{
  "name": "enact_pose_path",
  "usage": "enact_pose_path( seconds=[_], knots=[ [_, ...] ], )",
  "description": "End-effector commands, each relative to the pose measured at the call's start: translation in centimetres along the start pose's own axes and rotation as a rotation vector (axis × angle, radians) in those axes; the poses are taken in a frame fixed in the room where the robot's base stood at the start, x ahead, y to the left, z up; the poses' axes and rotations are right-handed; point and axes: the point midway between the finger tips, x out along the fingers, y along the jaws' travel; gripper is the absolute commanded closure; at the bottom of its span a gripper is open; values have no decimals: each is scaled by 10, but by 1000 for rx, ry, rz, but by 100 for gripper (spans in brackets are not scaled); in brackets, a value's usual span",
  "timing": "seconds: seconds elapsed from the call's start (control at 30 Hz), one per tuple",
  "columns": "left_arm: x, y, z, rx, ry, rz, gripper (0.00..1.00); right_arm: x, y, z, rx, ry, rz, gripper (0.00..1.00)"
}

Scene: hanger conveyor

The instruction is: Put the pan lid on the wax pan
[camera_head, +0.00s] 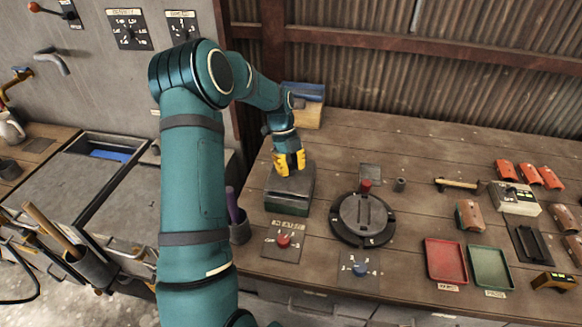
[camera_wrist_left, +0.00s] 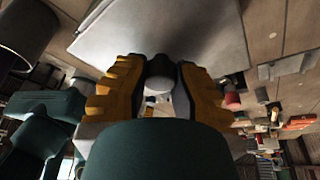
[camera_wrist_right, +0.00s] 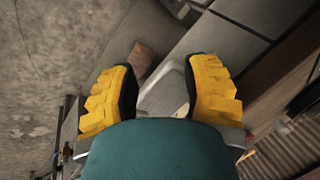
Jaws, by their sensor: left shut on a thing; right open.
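The pan lid is a flat grey plate (camera_head: 283,183) with a small round knob (camera_wrist_left: 161,69). My left gripper (camera_head: 289,161) is shut on that knob, pointing down from above. In the left wrist view the lid (camera_wrist_left: 160,28) fills the top, with the knob between the yellow fingers. The wax pan appears to be the dark green-grey box (camera_head: 289,205) directly under the lid. The lid lies over its top; I cannot tell whether it is fully seated, and the pan's inside is hidden. My right gripper (camera_wrist_right: 161,88) is open and empty, out of the head view.
A round dark turntable (camera_head: 362,216) with a red knob is right of the pan. Panels with a red button (camera_head: 283,241) and a blue button (camera_head: 359,269) are in front. A purple-handled tool in a cup (camera_head: 239,232) stands at left. Red and green trays (camera_head: 446,260) lie further right.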

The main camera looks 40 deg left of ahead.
Motion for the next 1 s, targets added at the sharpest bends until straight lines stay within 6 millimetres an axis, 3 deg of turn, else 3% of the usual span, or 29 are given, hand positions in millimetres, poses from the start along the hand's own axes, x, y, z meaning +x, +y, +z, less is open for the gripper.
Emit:
enact_pose_path(
  seconds=[1.0],
  knots=[
    [9, 0, 3, 0, 0, -1, 100, 7, 3, 1, 0, 0, 0, 53]
  ],
)
